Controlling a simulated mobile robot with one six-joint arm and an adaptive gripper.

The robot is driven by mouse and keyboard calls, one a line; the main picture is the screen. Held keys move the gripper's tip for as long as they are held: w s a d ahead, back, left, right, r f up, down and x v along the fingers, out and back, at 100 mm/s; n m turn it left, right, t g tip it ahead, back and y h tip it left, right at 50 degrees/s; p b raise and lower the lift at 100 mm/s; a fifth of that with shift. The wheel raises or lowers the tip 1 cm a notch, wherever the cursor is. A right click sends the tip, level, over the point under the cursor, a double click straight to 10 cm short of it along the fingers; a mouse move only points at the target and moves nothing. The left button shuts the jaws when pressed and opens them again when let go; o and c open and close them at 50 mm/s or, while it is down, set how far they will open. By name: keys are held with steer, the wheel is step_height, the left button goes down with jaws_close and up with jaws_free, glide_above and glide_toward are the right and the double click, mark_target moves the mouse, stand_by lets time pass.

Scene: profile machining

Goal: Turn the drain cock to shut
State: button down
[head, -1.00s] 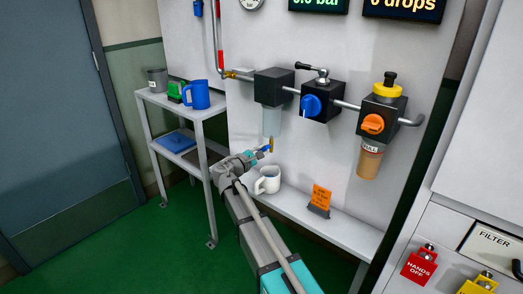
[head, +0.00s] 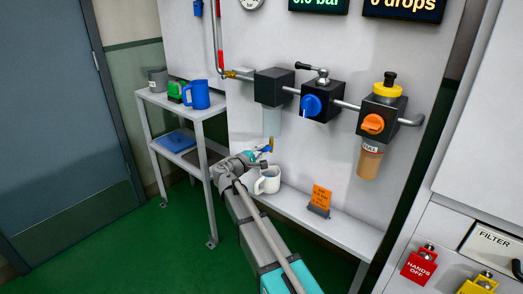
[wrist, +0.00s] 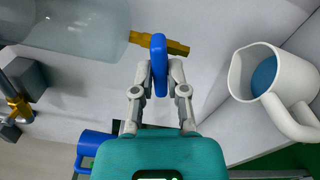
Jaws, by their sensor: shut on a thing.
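The drain cock is a small brass fitting (wrist: 178,48) under the clear bowl (wrist: 85,22) of the left filter block. Its blue handle (wrist: 159,62) shows between my fingers in the wrist view, lying across the brass stem. My gripper (wrist: 160,75) is shut on this handle, one finger on each side. In the head view the brass cock (head: 271,145) shows just beyond my gripper (head: 262,151), below the bowl (head: 271,121); the fingers partly hide the handle there.
A white mug (head: 267,182) stands on the shelf close to my wrist; its inside shows blue in the wrist view. An orange sign (head: 321,197) stands to its right.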

steer(key=m, duration=0.3)
steer(key=shift+m, duration=0.4)
steer(key=c, duration=0.5)
jaws_free()
steer(key=shift+v, duration=3.5)
